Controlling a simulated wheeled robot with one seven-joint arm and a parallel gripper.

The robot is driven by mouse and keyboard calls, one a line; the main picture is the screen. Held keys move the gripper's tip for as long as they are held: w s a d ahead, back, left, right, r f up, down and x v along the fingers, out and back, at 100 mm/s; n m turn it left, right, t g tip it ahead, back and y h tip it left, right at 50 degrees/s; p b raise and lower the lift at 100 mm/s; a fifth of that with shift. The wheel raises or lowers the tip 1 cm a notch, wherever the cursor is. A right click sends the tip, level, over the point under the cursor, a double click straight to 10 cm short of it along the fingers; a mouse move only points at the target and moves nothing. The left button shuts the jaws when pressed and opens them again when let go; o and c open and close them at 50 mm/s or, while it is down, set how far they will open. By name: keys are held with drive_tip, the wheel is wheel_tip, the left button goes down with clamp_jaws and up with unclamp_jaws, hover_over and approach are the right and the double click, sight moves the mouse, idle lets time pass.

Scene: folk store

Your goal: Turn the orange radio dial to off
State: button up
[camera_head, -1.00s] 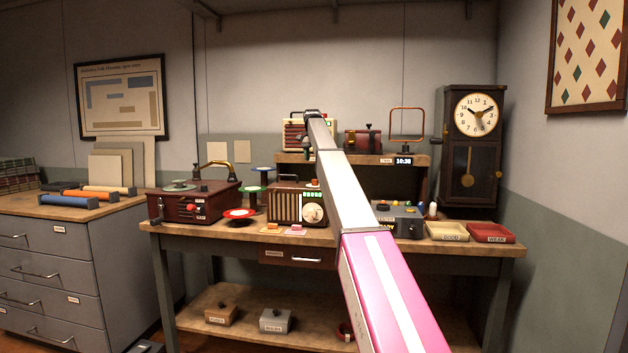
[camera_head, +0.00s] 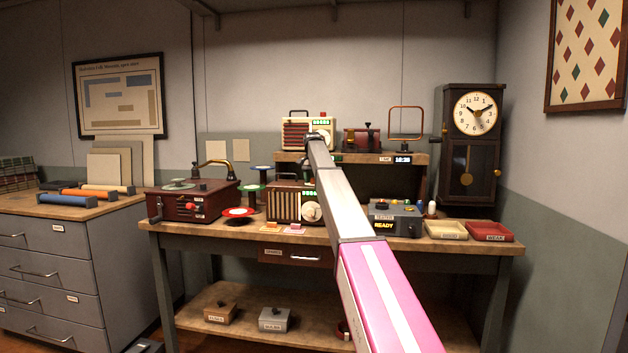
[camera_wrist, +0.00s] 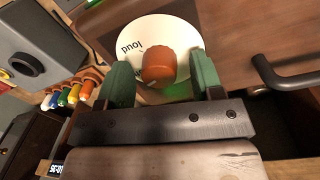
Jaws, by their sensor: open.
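The orange dial knob (camera_wrist: 158,67) stands on a round white dial face (camera_wrist: 185,38) in the wrist view, with the word "loud" upside down beside it. Another word is mostly hidden. My gripper (camera_wrist: 161,76) is open, with one green finger on each side of the knob; I cannot tell whether they touch it. In the head view the brown radio (camera_head: 284,206) stands on the bench with its pale dial (camera_head: 311,211) at the right end of its front. My arm covers part of this area, and my gripper is not clearly visible there.
A grey tester (camera_head: 402,226) reading "READY" stands right of the radio, with two trays beyond it. A red record player (camera_head: 190,207) stands at left. A second radio (camera_head: 294,134) sits on the shelf behind.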

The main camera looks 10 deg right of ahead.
drive_tip(key=c, duration=0.9)
drive_tip(key=n, duration=0.3)
drive_tip(key=shift+n, duration=0.4)
drive_tip(key=n, duration=0.3)
drive_tip(key=shift+n, duration=0.3)
drive_tip(key=n, duration=0.6)
drive_tip(key=shift+s+t, duration=0.1)
drive_tip(key=shift+t, duration=0.2)
drive_tip(key=shift+n, duration=0.4)
